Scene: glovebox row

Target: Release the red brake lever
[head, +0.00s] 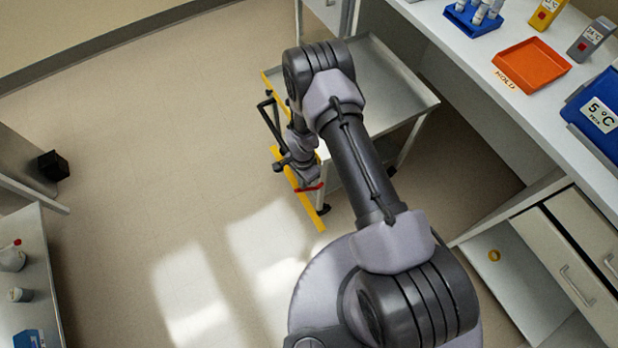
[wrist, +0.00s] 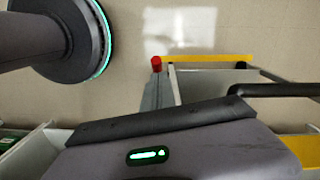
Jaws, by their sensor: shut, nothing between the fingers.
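The red brake lever (head: 310,187) is low at the near end of a grey metal cart (head: 392,82), beside the yellow floor tape. In the wrist view the red lever (wrist: 156,64) shows as a small red end above the centre, beyond my gripper's dark edge. My gripper (head: 284,164) is small in the head view, close to the cart's end, left of and slightly above the lever in the picture. It is shut and empty. Its body fills the bottom of the wrist view; its fingertips are not clear there. No contact with the lever shows.
The cart's black push handle (head: 268,115) stands close to my gripper; it also crosses the right of the wrist view (wrist: 280,90). Yellow tape (head: 308,205) marks the floor. A bench (head: 470,50) with an orange tray (head: 531,65) is right. Open floor lies left.

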